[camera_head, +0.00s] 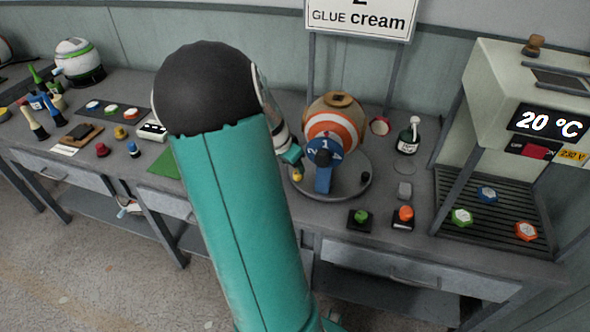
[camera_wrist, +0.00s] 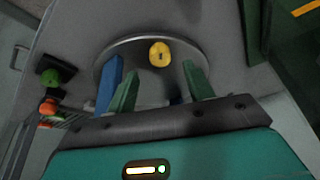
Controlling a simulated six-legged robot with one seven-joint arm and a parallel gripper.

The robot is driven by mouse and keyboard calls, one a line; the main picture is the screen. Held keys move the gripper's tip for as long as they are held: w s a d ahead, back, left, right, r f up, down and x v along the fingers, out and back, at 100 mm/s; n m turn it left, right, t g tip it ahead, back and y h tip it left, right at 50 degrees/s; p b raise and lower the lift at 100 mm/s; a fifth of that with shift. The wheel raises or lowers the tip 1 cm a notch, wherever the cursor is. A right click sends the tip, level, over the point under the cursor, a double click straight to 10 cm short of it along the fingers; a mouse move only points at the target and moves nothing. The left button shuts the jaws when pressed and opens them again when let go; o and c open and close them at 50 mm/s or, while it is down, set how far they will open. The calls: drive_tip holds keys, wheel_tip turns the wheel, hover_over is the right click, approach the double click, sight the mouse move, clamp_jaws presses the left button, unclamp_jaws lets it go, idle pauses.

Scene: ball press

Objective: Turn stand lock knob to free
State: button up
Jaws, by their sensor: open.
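The ball press has an orange and white striped ball (camera_head: 335,124), a blue numbered dial (camera_head: 323,150) and a blue lever (camera_head: 323,181). It stands on a round grey stand (camera_head: 345,190). A small yellow knob (camera_head: 297,177), likely the stand lock knob, sits at the stand's left edge. In the wrist view the yellow knob (camera_wrist: 160,54) shows a dark mark. My gripper (camera_head: 291,156) is just above it at the stand's left. Its green fingers (camera_wrist: 160,78) are open and empty; the knob appears ahead, between their tips, apart from both.
The blue lever (camera_wrist: 108,85) is close beside my left finger in the wrist view. Green (camera_head: 361,217) and orange (camera_head: 404,214) buttons stand in front on the table. A bottle (camera_head: 408,138) and a heater box (camera_head: 520,90) are to the right.

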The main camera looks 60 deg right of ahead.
drive_tip(key=v, duration=0.7)
drive_tip(key=shift+a+r, duration=0.2)
drive_tip(key=shift+r, duration=0.2)
